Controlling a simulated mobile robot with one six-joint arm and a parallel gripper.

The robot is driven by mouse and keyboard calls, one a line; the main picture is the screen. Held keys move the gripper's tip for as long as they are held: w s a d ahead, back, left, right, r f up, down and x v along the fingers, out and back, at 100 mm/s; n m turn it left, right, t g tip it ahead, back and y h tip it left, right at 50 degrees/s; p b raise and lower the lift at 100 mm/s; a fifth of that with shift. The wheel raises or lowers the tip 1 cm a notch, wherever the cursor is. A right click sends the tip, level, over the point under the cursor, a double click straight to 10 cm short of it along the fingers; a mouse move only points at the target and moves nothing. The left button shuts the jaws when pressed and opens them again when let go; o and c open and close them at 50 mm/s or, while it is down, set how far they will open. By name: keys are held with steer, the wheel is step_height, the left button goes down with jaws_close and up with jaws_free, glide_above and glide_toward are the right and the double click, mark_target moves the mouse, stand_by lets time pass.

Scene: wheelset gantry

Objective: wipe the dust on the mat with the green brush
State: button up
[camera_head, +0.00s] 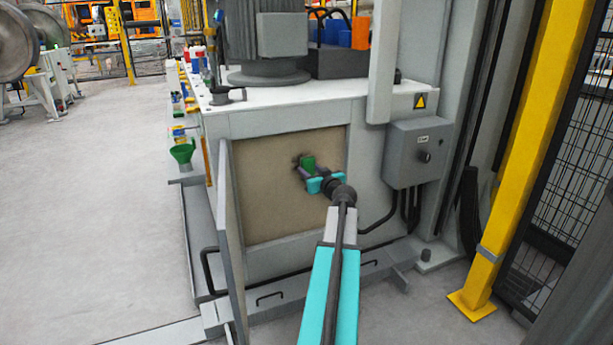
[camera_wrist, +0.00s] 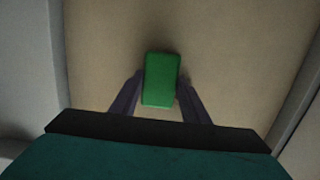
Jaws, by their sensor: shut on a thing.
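The green brush (camera_head: 308,161) is in my gripper (camera_head: 309,172), in front of the tan panel. In the wrist view the green block of the brush (camera_wrist: 161,80) sits between the two dark fingers of my gripper (camera_wrist: 160,88), which are shut on it. The mat appears to be the tan upright panel (camera_head: 270,205) set in the grey cabinet; it also fills the background of the wrist view (camera_wrist: 230,45). Dark bristles show at the brush's left edge, close to the panel; I cannot tell whether they touch it. I cannot make out separate dust on the panel.
An open grey door (camera_head: 229,225) stands left of the panel. A grey control box (camera_head: 416,152) sticks out on the right, with cables below. A low grey ledge with handles (camera_head: 270,294) runs below. A yellow post (camera_head: 515,170) and mesh fence stand farther right. Floor at left is clear.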

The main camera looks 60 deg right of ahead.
steer(key=shift+s+d+b, duration=0.3)
steer(key=shift+s+d, duration=0.05)
steer(key=shift+d, duration=0.25)
steer(key=shift+d, duration=0.1)
steer(key=s+d+b, duration=0.2)
steer(key=shift+s+d+b, duration=0.1)
steer(key=shift+d+b, duration=0.1)
steer(key=shift+b, duration=0.1)
steer(key=shift+r, duration=0.1)
stand_by(0.4)
steer(key=shift+d+r, duration=0.1)
steer(key=shift+r, duration=0.55)
